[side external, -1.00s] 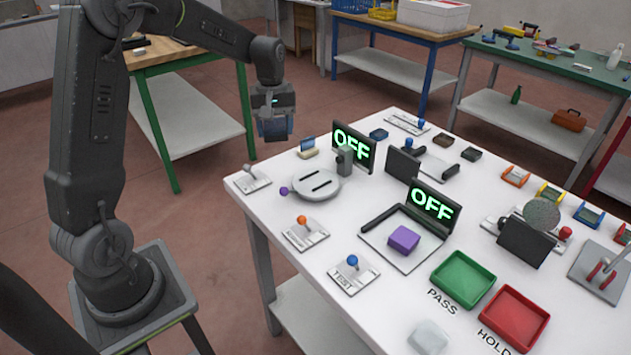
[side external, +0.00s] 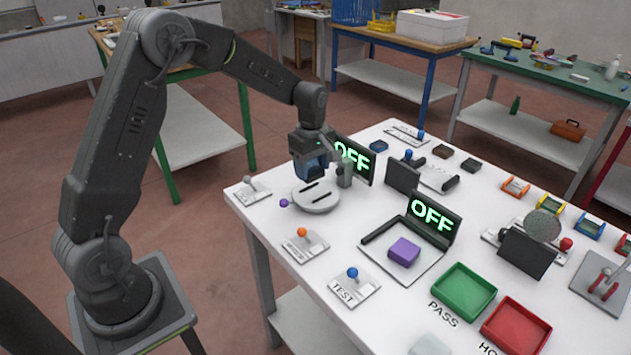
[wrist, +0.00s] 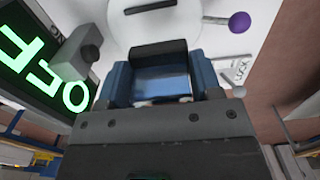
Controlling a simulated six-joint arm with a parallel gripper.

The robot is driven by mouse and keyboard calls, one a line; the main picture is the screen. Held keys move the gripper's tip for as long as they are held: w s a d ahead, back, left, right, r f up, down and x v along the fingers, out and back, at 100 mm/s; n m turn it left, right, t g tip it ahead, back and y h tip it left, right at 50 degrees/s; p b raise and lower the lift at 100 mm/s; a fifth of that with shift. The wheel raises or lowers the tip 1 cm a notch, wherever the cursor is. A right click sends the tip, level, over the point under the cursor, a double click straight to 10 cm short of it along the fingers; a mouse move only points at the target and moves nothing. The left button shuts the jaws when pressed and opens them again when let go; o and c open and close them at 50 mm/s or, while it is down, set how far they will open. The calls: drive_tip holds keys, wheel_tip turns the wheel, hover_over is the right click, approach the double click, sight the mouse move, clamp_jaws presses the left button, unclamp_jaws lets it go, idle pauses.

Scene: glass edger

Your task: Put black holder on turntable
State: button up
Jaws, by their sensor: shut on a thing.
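My gripper (side external: 312,172) is low over the back part of the grey round turntable (side external: 326,203), pointing down. In the wrist view its blue fingers (wrist: 160,82) are shut on the black holder (wrist: 158,52), whose dark edge shows between the fingertips. A blue surface also shows between the fingers; I cannot tell what it belongs to. I cannot tell if the holder touches the turntable. In the side view the holder is not clearly visible.
A grey post (side external: 345,172) and an OFF display (side external: 362,165) stand close to the gripper. A purple-knobbed lever (side external: 284,203) sticks out from the turntable. A purple block (side external: 404,251) lies farther right, with a green tray (side external: 464,291) beyond it.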

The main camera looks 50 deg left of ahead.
sight(316, 172)
drive_tip(key=shift+w+d+f, duration=0.25)
drive_tip(key=shift+d+f, duration=0.1)
drive_tip(key=shift+f, duration=1.9)
drive_tip(key=shift+f, duration=0.15)
drive_tip(key=o, duration=0.9)
